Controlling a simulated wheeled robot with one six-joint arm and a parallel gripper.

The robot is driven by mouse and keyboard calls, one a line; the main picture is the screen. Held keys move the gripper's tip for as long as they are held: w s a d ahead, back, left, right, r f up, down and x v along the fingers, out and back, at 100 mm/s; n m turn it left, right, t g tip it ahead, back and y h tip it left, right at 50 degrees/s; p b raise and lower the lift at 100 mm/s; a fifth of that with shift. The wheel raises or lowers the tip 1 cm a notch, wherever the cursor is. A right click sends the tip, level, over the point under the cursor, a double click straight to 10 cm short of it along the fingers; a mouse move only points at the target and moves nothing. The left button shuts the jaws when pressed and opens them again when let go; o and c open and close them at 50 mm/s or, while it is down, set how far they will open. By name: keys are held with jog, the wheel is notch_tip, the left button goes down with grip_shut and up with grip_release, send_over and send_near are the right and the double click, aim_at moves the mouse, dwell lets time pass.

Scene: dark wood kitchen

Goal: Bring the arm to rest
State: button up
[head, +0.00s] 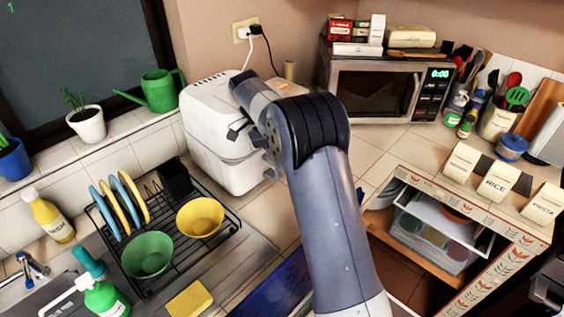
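My arm rises from the bottom middle of the head view and bends at a dark joint in front of a white appliance on the counter. My gripper (246,148) is at the bent end, mostly hidden by the arm's own links. Small dark parts show there against the white appliance. I cannot tell whether the fingers are open or shut, or whether they touch the appliance. I see nothing held.
The white appliance (215,165) is right behind the arm's end. A microwave (345,95) stands to the right. A dish rack (215,238) with plates and bowls is at left. Paper packets (497,181) and an open shelf (425,258) lie right.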

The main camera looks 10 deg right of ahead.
jog(key=shift+f, duration=0.1)
dwell(0.4)
jog(key=p+x, duration=0.1)
jog(key=x, duration=0.9)
jog(key=shift+s+d+f+p, duration=0.15)
jog(key=shift+s+d+p, duration=0.15)
jog(key=shift+s+p, duration=0.1)
jog(key=shift+w+a, duration=0.1)
jog(key=b+v, duration=0.2)
jog(key=v, duration=0.9)
jog(key=s+d+r+p+x, duration=0.1)
jog(key=x, duration=1.1)
jog(key=shift+s+r+t+y, duration=0.15)
jog(key=shift+s+t+y, duration=0.15)
